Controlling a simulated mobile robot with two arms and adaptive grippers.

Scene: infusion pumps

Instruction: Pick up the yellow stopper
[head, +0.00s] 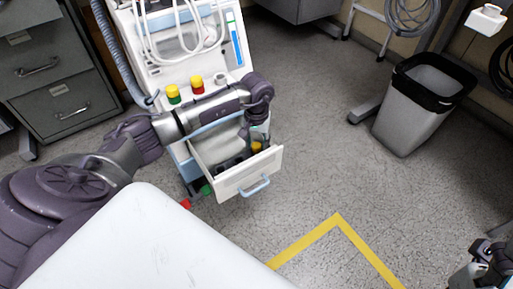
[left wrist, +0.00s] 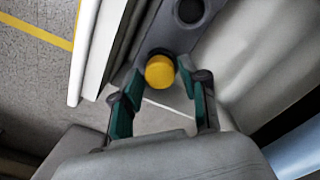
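The yellow stopper (head: 257,147) sits in the open white drawer (head: 262,170) of the medical cart, beside dark holes in a grey holder. In the left wrist view the yellow stopper (left wrist: 160,72) is round and lies just beyond and between the fingertips. My left gripper (head: 246,133) reaches down over the drawer. In the left wrist view my left gripper (left wrist: 160,82) is open, one finger on each side of the stopper; I cannot tell whether either finger touches it. My right gripper (head: 486,254) is partly in view at the bottom right, its fingers unclear.
The cart's top holds a green-and-yellow stopper (head: 173,94) and a red-and-yellow one (head: 197,85). Red (head: 185,204) and green (head: 206,190) pieces show low by the cart. A grey bin (head: 410,110) stands at the right. The floor between the drawer and bin is clear.

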